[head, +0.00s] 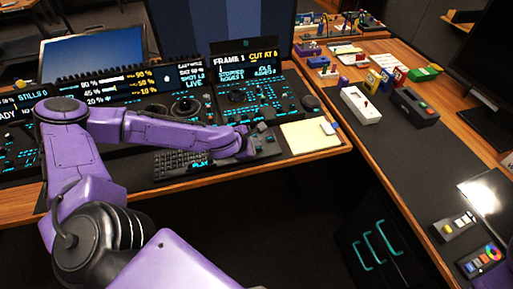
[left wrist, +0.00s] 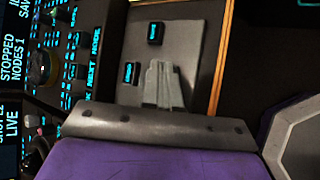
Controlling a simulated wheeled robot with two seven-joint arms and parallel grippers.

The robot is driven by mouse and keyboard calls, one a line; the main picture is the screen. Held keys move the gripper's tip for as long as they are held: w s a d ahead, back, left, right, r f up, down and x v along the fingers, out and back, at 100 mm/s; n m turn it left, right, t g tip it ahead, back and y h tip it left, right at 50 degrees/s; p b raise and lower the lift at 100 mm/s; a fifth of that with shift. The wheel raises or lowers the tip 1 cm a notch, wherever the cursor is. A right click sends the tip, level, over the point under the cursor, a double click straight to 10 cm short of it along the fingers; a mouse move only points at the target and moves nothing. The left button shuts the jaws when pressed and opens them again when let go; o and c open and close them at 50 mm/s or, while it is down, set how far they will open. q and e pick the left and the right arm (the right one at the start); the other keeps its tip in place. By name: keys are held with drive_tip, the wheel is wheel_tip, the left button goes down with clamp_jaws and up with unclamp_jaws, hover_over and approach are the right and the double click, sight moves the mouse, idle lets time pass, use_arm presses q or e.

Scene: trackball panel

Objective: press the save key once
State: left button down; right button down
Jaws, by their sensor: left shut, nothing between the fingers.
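My left gripper (head: 250,143) is shut and empty over the small grey panel at the front of the desk. In the left wrist view its closed fingers (left wrist: 163,86) lie over the grey panel (left wrist: 190,50). Two dark keys with cyan marks show there: one higher up, the upper key (left wrist: 155,32), and one just left of the fingers, the lower key (left wrist: 131,73). Their labels are too small to read, so I cannot tell which is the save key. The gripper may hide part of the panel, and contact is not clear. My right gripper is not in view.
A black keyboard (head: 180,163) lies left of the gripper. A yellow note pad (head: 310,136) lies to its right. A console with knobs and lit labels (head: 245,98) stands behind. The side desk (head: 385,150) holds a white box (head: 360,106) and several small devices.

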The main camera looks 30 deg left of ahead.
use_arm(q)
drive_tip(key=shift+f+b, duration=0.35)
drive_tip(key=shift+f, duration=0.15)
idle(0.5)
drive_tip(key=shift+r+p, duration=1)
wheel_tip(320, 180, up, 5)
drive_tip(key=p, duration=0.5)
drive_tip(key=shift+r, duration=0.1)
